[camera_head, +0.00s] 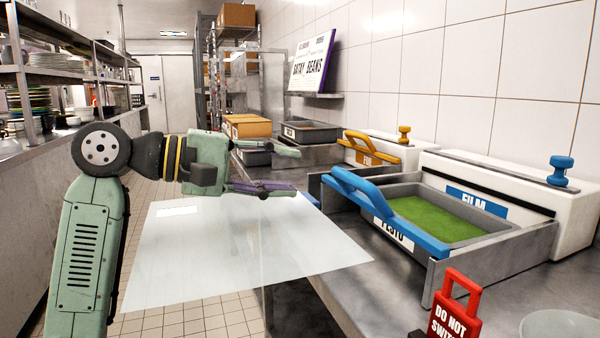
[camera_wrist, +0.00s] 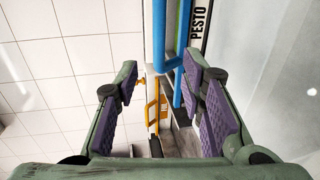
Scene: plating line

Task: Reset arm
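My gripper (camera_head: 296,171) is at the left of the counter in the head view, pointing right with its two fingers spread apart. The wrist view also shows the gripper (camera_wrist: 163,88) open, with purple pads and nothing between them. A translucent white film sheet (camera_head: 240,250) spreads out below the gripper, its right part reaching over the counter edge. I cannot tell what supports it. A pale sheet-like surface (camera_wrist: 280,50) fills the right of the wrist view.
A pesto tray (camera_head: 470,231) with green contents and a blue-handled frame (camera_head: 380,208) stands on the steel counter (camera_head: 380,300). Behind are a yellow-handled unit (camera_head: 372,149) and a grey tray (camera_head: 312,132). A red lockout tag (camera_head: 455,305) and a bowl (camera_head: 562,327) are in front.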

